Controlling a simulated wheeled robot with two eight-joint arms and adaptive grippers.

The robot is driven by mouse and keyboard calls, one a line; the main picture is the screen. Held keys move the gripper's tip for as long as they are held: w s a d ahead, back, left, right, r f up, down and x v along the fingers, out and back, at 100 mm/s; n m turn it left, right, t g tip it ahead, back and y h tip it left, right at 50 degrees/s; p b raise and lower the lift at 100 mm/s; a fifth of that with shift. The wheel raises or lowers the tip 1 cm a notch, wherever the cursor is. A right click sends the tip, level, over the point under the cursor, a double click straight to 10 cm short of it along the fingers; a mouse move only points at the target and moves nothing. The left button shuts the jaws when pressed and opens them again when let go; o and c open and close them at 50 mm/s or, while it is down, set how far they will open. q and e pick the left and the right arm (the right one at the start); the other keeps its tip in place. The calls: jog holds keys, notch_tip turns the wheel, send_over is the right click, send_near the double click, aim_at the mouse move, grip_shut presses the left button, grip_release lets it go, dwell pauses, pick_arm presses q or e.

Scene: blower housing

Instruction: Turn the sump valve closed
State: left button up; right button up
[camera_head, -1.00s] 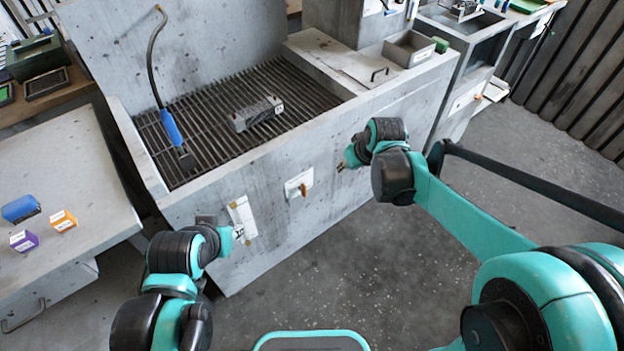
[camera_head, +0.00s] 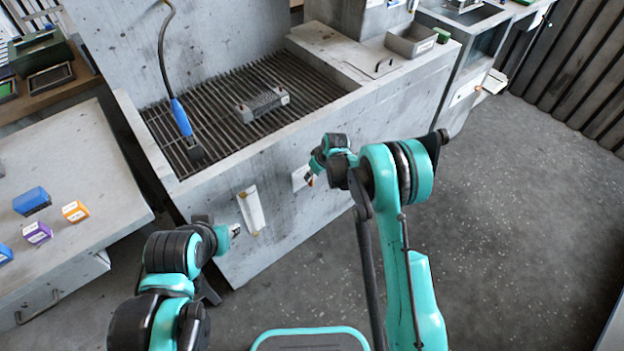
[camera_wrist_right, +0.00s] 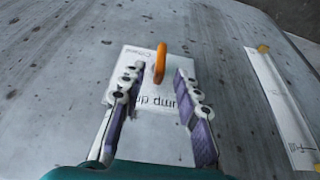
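The sump valve shows as a small orange lever (camera_wrist_right: 160,62) on a white plate (camera_wrist_right: 150,130) with partly hidden printing, in the right wrist view. In the head view the lever (camera_head: 309,180) and plate (camera_head: 299,178) are on the front wall of the grey basin, partly behind my right gripper (camera_head: 314,167). In the right wrist view my right gripper (camera_wrist_right: 159,72) is open, with a finger on each side of the lever and gaps visible between. My left gripper (camera_head: 235,230) is low at the wall near a white strip; its fingers are too small to read.
The white strip (camera_head: 251,210) is on the wall left of the valve plate. The basin has a slatted grate (camera_head: 225,110) holding a grey block (camera_head: 262,104) and a blue-handled brush (camera_head: 183,122). A side table (camera_head: 75,170) with small boxes stands left. The floor at right is clear.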

jog(key=shift+b+x, duration=0.35)
jog(key=shift+x, duration=1)
grip_shut()
